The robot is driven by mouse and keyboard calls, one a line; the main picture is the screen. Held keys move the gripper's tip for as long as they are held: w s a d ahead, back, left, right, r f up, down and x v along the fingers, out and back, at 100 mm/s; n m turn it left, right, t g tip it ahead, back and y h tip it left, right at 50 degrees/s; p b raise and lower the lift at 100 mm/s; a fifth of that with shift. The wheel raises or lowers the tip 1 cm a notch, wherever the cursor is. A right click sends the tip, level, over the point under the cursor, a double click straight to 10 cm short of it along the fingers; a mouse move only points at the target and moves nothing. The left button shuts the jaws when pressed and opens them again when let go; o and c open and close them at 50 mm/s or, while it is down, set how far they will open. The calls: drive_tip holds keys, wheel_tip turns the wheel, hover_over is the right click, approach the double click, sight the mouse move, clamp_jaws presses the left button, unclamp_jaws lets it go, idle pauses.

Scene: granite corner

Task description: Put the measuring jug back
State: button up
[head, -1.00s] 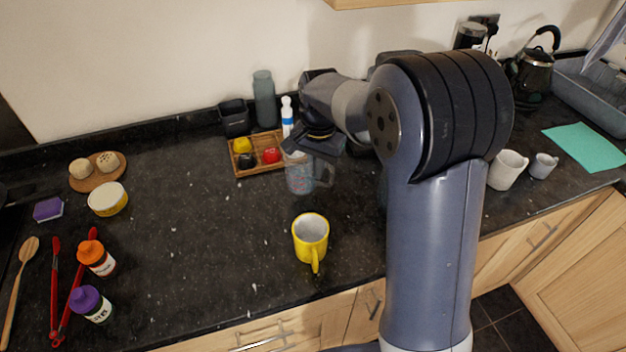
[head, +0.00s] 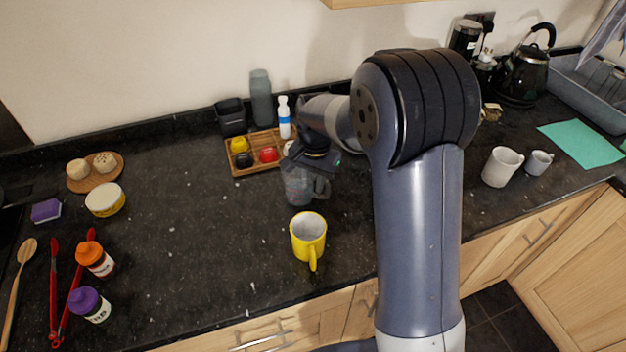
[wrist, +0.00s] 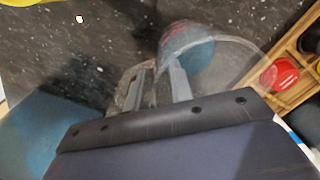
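The measuring jug (head: 298,187) is clear with red markings and a dark handle at its right. It stands upright behind the yellow mug (head: 308,238), in front of the wooden tray. My gripper (head: 316,163) is over the jug's upper right side. In the wrist view, the gripper fingers (wrist: 156,84) are close together at the edge of the jug (wrist: 195,48), shut on it, though the exact grip is partly hidden. I cannot tell whether the jug's base touches the counter.
The wooden tray (head: 243,170) holds several small coloured items, with a white-blue bottle (head: 284,118) beside it. A grey bottle (head: 261,98) and dark container (head: 231,118) stand behind. White mugs (head: 502,167) are at the right. The counter left of the jug (head: 200,220) is clear.

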drive_tip(key=shift+o, duration=0.6)
drive_tip(key=shift+r, duration=0.1)
drive_tip(key=shift+r, duration=0.25)
drive_tip(key=r, duration=1.1)
drive_tip(key=shift+s+d+r+b, duration=0.1)
drive_tip(key=shift+d+r+b, duration=0.1)
drive_tip(key=shift+r+b, duration=0.15)
